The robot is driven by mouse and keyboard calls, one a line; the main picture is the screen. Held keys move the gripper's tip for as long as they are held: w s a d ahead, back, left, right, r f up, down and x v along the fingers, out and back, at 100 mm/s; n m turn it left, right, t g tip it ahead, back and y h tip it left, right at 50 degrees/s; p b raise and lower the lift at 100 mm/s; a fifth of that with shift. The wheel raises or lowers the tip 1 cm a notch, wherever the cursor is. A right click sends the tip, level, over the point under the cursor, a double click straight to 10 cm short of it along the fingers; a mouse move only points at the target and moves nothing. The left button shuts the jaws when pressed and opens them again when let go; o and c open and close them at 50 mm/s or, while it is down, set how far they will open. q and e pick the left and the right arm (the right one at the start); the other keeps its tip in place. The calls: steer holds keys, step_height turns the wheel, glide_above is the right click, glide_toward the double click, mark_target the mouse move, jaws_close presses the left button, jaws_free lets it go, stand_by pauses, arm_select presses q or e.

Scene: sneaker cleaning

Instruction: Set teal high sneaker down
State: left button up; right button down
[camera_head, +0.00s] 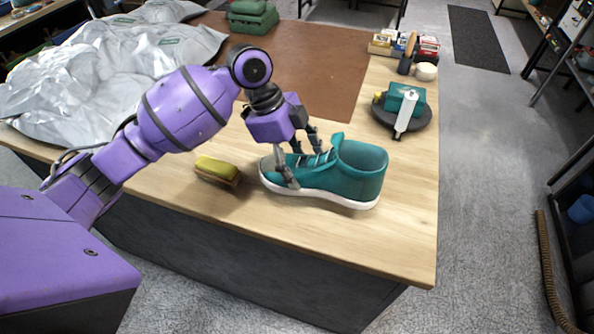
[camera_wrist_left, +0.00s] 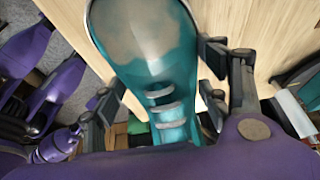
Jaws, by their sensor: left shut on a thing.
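The teal high sneaker (camera_head: 335,178) has a white sole and is level or nearly so, toe to the left and ankle opening up at the right. It is at the front right of the wooden table (camera_head: 250,222), at or just above its top; I cannot tell if the sole touches. My left gripper (camera_head: 301,163) is shut on the sneaker from above, its fingers on either side of the forefoot by the laces. In the left wrist view the sneaker (camera_wrist_left: 150,50) fills the space between the fingers, its toe smudged grey-brown. My right gripper is not in view.
A yellow-topped brush (camera_head: 217,170) lies left of the toe. A dark round stand (camera_head: 402,118) with a teal box and white bottle is behind right. A brown mat (camera_head: 310,65), small boxes (camera_head: 390,45) and crumpled silver sheeting (camera_head: 100,65) are farther back.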

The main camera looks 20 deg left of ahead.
arm_select(q)
steer(key=shift+w+a+f, duration=0.2)
steer(key=shift+a+f, duration=0.05)
steer(key=shift+f, duration=0.1)
steer(key=shift+w+a+f, duration=0.1)
steer(key=shift+f, duration=0.75)
steer(key=shift+w+a+f, duration=0.1)
steer(key=shift+f, duration=0.75)
steer(key=shift+f, duration=0.1)
steer(key=o, duration=1.5)
steer(key=shift+s, duration=0.1)
steer(key=v, duration=1.2)
